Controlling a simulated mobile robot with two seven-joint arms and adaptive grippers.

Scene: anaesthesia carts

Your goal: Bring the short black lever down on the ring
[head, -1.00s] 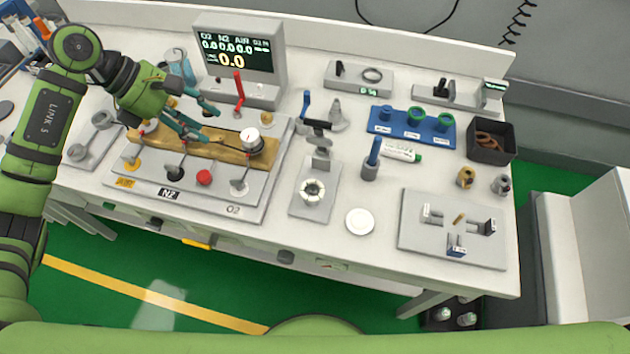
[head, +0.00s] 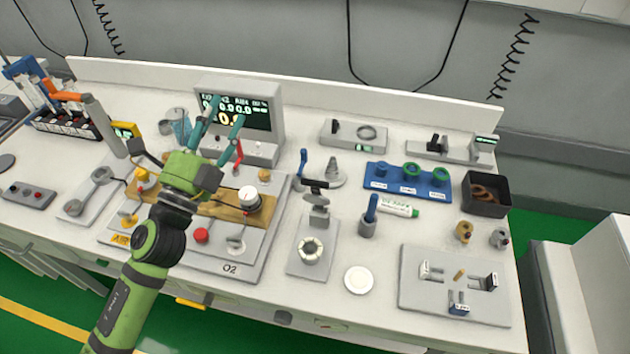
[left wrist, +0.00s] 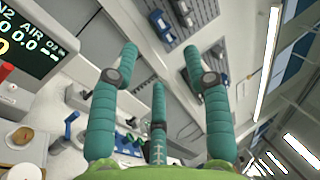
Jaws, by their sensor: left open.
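My left gripper (head: 224,112) is open and empty, its fingers pointing away in front of the gas display. Its spread teal fingers also show in the left wrist view (left wrist: 160,62), with nothing between them. A short black lever (head: 434,141) stands up on a small grey fixture at the back right; I cannot tell for sure that it is the task's lever. A thin dark ring (head: 367,132) lies on the neighbouring grey plate, beside a black upright piece.
The gas display (head: 238,122) stands behind the gripper, with a red lever (head: 238,156) beside it. A blue tray (head: 408,181) and a black bin (head: 486,193) stand at the right.

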